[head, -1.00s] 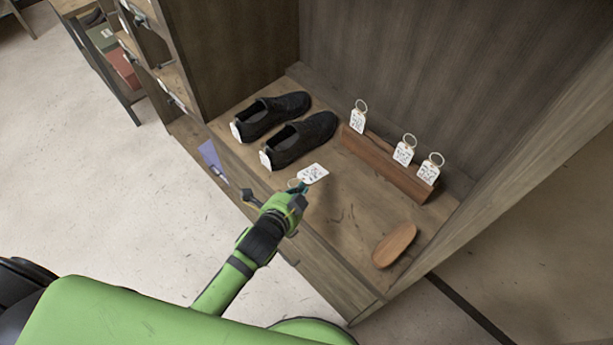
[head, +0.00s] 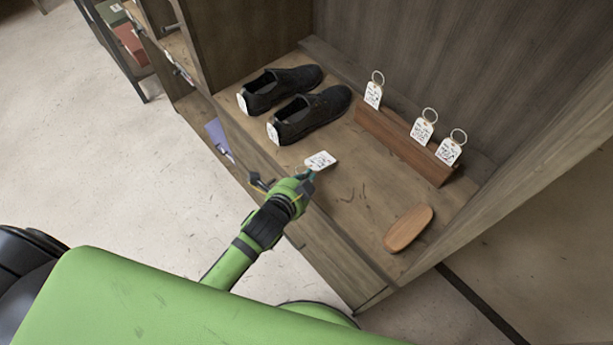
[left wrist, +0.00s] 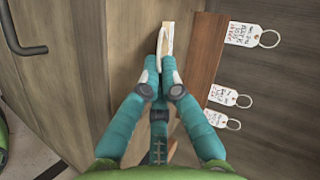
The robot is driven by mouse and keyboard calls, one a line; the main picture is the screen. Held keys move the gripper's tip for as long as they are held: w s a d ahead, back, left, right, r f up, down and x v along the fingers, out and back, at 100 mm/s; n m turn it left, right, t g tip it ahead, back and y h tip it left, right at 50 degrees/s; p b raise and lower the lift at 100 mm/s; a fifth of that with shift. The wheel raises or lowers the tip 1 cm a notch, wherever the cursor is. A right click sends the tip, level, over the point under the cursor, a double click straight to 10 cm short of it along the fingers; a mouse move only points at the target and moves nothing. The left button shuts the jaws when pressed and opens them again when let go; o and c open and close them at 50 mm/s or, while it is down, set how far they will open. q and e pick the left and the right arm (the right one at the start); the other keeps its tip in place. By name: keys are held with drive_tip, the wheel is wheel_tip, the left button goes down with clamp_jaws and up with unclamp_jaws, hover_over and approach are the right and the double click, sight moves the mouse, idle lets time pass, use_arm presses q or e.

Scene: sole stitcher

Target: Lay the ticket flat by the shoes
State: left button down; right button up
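A pair of black shoes, the left one (head: 283,88) and the right one (head: 310,115), stands side by side on the wooden shelf. My left gripper (head: 306,178) is at the shelf's front edge, in front of the right shoe. It is shut on a white ticket (head: 320,161) with dark writing, apart from the shoes. In the left wrist view, the teal fingers (left wrist: 160,80) close on its pale ring (left wrist: 159,48), and the ticket (left wrist: 168,38) shows nearly edge-on. I cannot tell whether the ticket touches the shelf. My right gripper is not in view.
A brown wooden block (head: 405,145) behind carries three other ringed tags, one of them at its left end (head: 373,95). An oval wooden piece (head: 408,228) lies at the front right. Bare shelf (head: 350,192) lies between.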

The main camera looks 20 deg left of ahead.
use_arm(q)
drive_tip(key=c, duration=1.4)
unclamp_jaws()
drive_tip(key=shift+o, duration=0.2)
drive_tip(key=v, duration=1.2)
drive_tip(key=s+a+f+n+g+y, duration=0.1)
drive_tip(key=s+a+f+n+g, duration=0.15)
drive_tip(key=f, duration=0.65)
drive_tip(key=s+a+f+n+g, duration=0.1)
drive_tip(key=s+f+n, duration=0.15)
drive_tip(key=f, duration=0.65)
drive_tip(key=s+a+f+n+g+y, duration=0.15)
drive_tip(key=s+f, duration=0.25)
drive_tip(key=f, duration=0.5)
drive_tip(key=s+a+f+n+g, duration=0.2)
drive_tip(key=s+f, duration=0.4)
drive_tip(key=s, duration=0.3)
drive_tip(key=s+a+f+n+g, duration=0.2)
drive_tip(key=s+f+n+g, duration=0.2)
drive_tip(key=s+f, duration=0.3)
drive_tip(key=s, duration=0.2)
drive_tip(key=shift+s+n, duration=0.3)
drive_tip(key=shift+n, duration=0.05)
drive_tip(key=shift+f, duration=0.1)
